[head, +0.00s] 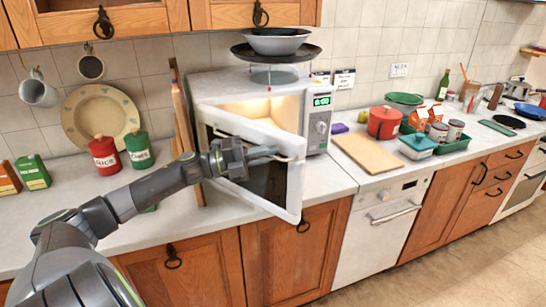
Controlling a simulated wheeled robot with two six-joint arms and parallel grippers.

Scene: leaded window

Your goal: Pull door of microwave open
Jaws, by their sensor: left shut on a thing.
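The white microwave (220,88) stands on the counter against the tiled wall. Its door (293,190) is swung partway open toward me, and the lit interior (262,108) shows above the door. The control panel with a green display (321,101) is on the microwave's right side. My right gripper is not in view.
Red and green canisters (104,154) stand on the counter left of the microwave, near an upright wooden board (183,125). A cutting board (364,152) and a red pot (384,122) are to the right. Pans (275,50) sit on top of the microwave.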

